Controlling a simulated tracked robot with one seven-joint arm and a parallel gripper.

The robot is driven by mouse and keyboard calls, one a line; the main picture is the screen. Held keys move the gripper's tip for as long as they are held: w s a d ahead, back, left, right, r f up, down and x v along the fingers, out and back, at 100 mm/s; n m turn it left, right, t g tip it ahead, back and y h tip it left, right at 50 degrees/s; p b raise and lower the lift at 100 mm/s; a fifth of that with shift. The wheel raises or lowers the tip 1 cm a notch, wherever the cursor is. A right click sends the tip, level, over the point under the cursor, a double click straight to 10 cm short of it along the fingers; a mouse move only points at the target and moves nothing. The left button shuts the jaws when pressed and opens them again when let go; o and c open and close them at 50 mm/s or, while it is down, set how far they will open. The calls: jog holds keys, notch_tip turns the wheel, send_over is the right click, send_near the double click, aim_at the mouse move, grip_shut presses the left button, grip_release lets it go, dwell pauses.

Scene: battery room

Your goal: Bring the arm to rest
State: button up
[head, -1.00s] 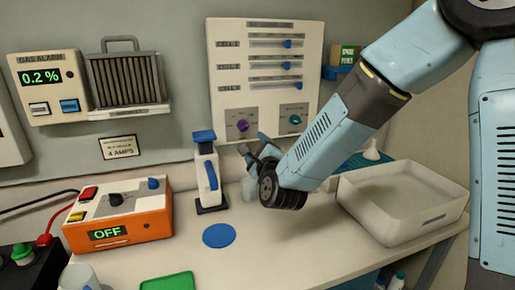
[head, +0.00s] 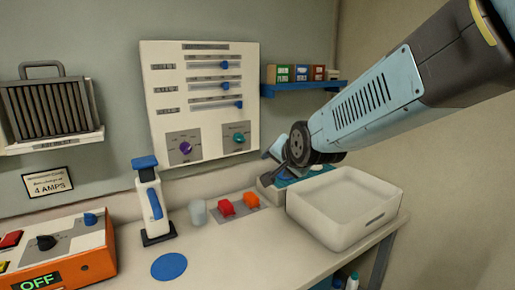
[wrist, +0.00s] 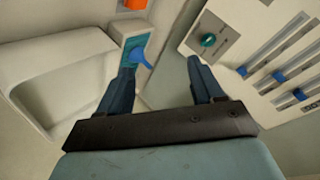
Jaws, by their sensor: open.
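My arm, light blue and dark grey, reaches in from the upper right of the head view. My gripper (wrist: 160,64) shows two dark fingers spread apart in the wrist view, with nothing between them. In the head view my gripper (head: 275,160) is partly hidden behind the round dark wrist joint. In the wrist view, a blue funnel-like thing (wrist: 140,55) shows beyond the left finger.
The white tray (head: 375,218) stands at the bench's right. A control panel (head: 165,100) and blue shelf (head: 285,86) are behind.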

jog(key=s+d+r+n+g+h, duration=0.1)
jog(key=s+d+n+g+h, duration=0.2)
jog(key=s+d, duration=1.5)
jog(key=s+n+g, duration=0.2)
jog(key=n, duration=0.1)
jog(key=shift+r+h, duration=0.25)
jog(key=shift+h, duration=0.05)
